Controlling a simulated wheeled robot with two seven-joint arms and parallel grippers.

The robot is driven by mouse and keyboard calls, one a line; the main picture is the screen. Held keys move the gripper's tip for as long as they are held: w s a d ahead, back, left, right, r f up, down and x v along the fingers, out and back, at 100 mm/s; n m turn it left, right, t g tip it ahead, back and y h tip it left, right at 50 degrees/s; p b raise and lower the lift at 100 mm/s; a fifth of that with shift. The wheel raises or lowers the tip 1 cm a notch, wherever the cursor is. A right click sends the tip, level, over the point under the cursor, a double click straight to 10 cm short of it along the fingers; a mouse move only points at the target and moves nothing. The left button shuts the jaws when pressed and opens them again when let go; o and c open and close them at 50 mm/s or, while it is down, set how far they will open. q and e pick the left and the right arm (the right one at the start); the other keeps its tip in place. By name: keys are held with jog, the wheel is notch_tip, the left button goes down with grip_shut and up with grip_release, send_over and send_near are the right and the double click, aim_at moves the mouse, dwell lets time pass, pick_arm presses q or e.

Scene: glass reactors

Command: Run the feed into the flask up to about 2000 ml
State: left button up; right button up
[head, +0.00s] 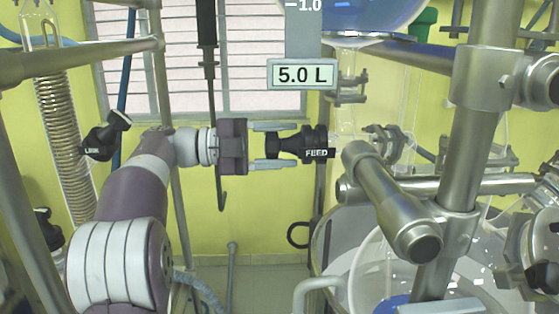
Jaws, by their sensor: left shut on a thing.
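My left gripper (272,146) comes in from the left at mid-height. Its two fingers are shut on the black feed valve handle (313,144), which carries a white "FEED" label. A display (303,75) above it reads 5.0 L. A rounded glass vessel with blue liquid (365,14) is at the top edge, with a clear glass tube (346,95) below it. A large glass vessel (345,265) is at the lower right, partly hidden by steel tubes; its liquid level cannot be read. My right gripper is not in view.
Steel frame tubes and clamps (465,120) crowd the right side. A black valve handle labelled "LINK" (105,137) and a coiled glass condenser (62,140) are on the left. A dark rod with a hook (210,100) hangs behind my left arm.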

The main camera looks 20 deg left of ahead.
pick_arm(q)
jog(key=shift+m+b, duration=0.35)
jog(key=shift+m, duration=0.05)
jog(key=o, duration=1)
jog(key=shift+d, duration=0.1)
jog(key=b+v, duration=0.1)
jog(key=v, duration=1.1)
jog(key=shift+s+a, duration=0.2)
jog(key=shift+a, duration=0.1)
